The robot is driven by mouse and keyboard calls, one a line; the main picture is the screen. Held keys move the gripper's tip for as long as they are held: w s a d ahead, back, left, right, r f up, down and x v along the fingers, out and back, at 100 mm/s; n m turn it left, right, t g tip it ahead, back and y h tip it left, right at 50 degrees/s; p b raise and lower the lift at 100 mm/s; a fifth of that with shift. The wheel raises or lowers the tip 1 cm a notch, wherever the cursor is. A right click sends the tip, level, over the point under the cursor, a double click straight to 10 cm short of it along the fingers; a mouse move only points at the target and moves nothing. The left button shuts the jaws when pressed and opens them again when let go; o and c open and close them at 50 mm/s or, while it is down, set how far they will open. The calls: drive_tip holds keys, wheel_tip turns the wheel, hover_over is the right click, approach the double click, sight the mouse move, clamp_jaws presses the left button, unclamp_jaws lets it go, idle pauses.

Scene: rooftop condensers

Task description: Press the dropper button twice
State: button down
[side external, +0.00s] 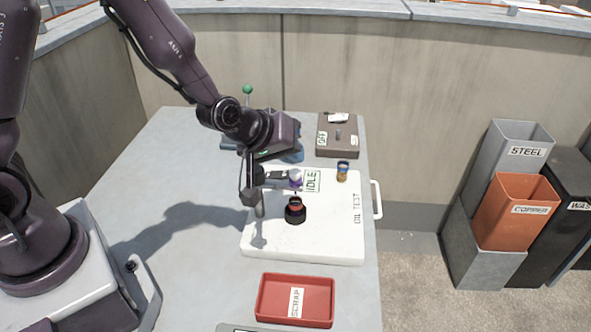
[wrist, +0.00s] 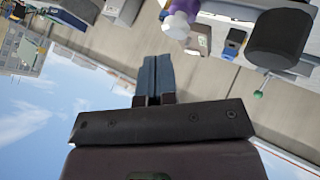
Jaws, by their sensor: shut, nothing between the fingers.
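The dropper (side external: 296,179), purple and white, stands upright above a black and red round cup (side external: 295,211) on the white OIL TEST board (side external: 325,235). A sign reading IDLE (side external: 313,181) is just right of the dropper. My gripper (side external: 278,178) is beside the dropper's left side, its slim fingers shut with nothing between them. The wrist picture is upside down; the shut fingers show there (wrist: 157,60), and the dropper (wrist: 181,18) is close to them, apart in the picture. I cannot tell which part is the button or whether it is touched.
An amber vial (side external: 342,171) stands at the board's back right. A red SCRAP tray (side external: 265,298) is in front. A brown box (side external: 337,148) and a green-knobbed lever (side external: 247,89) are behind. A large black cylinder (wrist: 285,38) is near the dropper in the wrist view.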

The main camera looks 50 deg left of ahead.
sight(293, 170)
drive_tip(key=shift+r, duration=2.55)
drive_tip(key=s+a+r+m+g, duration=0.1)
drive_tip(key=s+r+m, duration=0.3)
drive_tip(key=s, duration=0.6)
drive_tip(key=s+a+r+m+g, duration=0.2)
drive_tip(key=s+a+r+m, duration=0.1)
drive_tip(key=s+r, duration=0.5)
drive_tip(key=s+m, duration=0.1)
drive_tip(key=s, duration=0.2)
drive_tip(key=shift+s+a+r+g, duration=0.25)
drive_tip(key=shift+a+r+g, duration=0.05)
drive_tip(key=shift+a+r, duration=0.1)
